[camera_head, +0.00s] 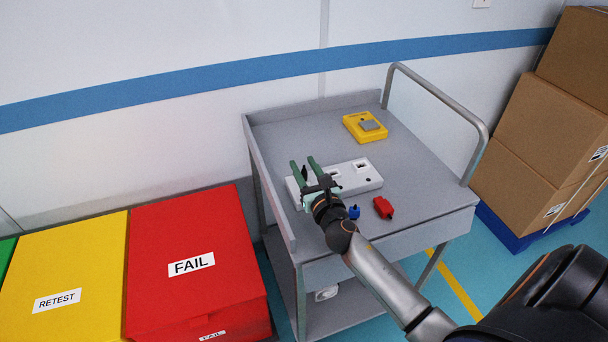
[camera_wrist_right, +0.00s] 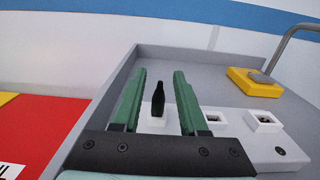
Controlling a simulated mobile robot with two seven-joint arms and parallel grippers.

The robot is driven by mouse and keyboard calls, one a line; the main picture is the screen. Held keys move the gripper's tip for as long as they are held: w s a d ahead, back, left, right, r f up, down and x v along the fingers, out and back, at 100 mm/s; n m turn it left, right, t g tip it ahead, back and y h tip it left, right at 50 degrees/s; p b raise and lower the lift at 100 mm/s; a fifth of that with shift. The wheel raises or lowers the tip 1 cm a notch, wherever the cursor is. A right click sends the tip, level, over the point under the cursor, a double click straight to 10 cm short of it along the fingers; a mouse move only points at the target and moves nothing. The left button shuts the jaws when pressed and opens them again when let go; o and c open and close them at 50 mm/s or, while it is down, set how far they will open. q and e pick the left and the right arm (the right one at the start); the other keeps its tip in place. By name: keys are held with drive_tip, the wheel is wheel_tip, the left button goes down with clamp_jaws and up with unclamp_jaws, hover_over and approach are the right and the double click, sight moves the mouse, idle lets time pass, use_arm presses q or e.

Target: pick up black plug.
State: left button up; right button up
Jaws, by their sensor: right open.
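The black plug (camera_wrist_right: 158,98) stands upright on a white socket block in the right wrist view, between the two green fingers of my right gripper (camera_wrist_right: 159,76). The fingers are open, with a visible gap on each side of the plug. In the head view my right gripper (camera_head: 303,162) is over the left end of the white socket board (camera_head: 371,180). There I cannot clearly make out the black plug; the gripper hides that area. My left gripper is not in view.
A blue plug (camera_head: 354,212) and a red plug (camera_head: 383,207) lie on the grey cart (camera_head: 425,195) in front of the board. A yellow device (camera_head: 365,126) sits behind it. The cart has a raised left wall and a metal handle (camera_head: 440,100) at right. Red and yellow bins stand left.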

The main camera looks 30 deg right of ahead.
drive_tip(key=shift+w, duration=0.3)
drive_tip(key=shift+c, duration=0.3)
clamp_jaws()
